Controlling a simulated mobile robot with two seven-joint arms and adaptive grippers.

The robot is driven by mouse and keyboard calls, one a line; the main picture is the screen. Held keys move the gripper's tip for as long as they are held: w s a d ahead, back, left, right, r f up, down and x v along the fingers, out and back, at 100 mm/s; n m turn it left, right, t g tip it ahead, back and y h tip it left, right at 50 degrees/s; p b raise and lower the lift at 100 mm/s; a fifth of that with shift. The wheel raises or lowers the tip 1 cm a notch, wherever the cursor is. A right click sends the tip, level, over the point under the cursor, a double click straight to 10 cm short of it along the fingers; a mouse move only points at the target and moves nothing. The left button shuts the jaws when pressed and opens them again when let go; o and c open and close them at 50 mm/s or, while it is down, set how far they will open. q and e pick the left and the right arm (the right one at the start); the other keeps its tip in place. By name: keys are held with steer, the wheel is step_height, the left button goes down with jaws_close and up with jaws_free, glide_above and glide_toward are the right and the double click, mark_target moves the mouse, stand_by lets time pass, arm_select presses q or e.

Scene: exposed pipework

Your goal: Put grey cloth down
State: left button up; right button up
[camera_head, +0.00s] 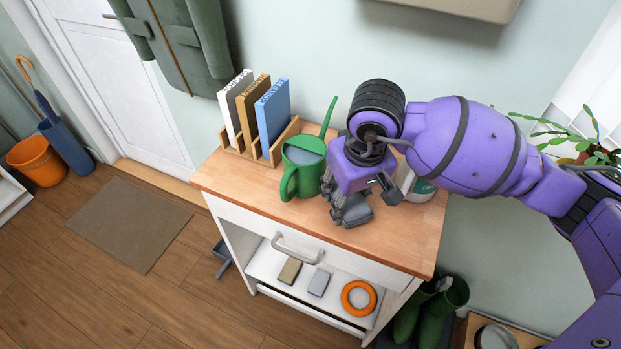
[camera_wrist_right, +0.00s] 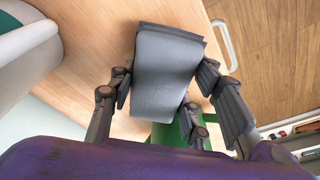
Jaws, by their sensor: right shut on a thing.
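My right gripper (camera_head: 350,208) reaches in from the right and points down over the front part of the wooden cabinet top (camera_head: 390,240). It is shut on the folded grey cloth (camera_wrist_right: 168,75), which lies flat between the fingers in the right wrist view. The cloth also shows below the fingers in the head view (camera_head: 356,213), partly hidden by them. It is over the wooden top, close to the surface; I cannot tell whether it touches. My left gripper is not in view.
A green watering can (camera_head: 302,165) stands just left of the gripper. A rack with several books (camera_head: 258,115) stands behind it. A white container (camera_head: 418,190) stands right, partly behind my arm. Below, a shelf holds two small blocks (camera_head: 290,270) and an orange ring (camera_head: 359,298).

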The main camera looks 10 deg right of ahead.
steer(key=shift+s+f, duration=0.1)
steer(key=shift+f, duration=0.45)
steer(key=shift+f+b, duration=0.45)
steer(key=shift+f, duration=0.05)
steer(key=shift+s+f, duration=0.15)
steer(key=shift+s, duration=0.05)
steer(key=o, duration=1.2)
steer(key=shift+w+f, duration=0.15)
steer(key=shift+r, duration=0.2)
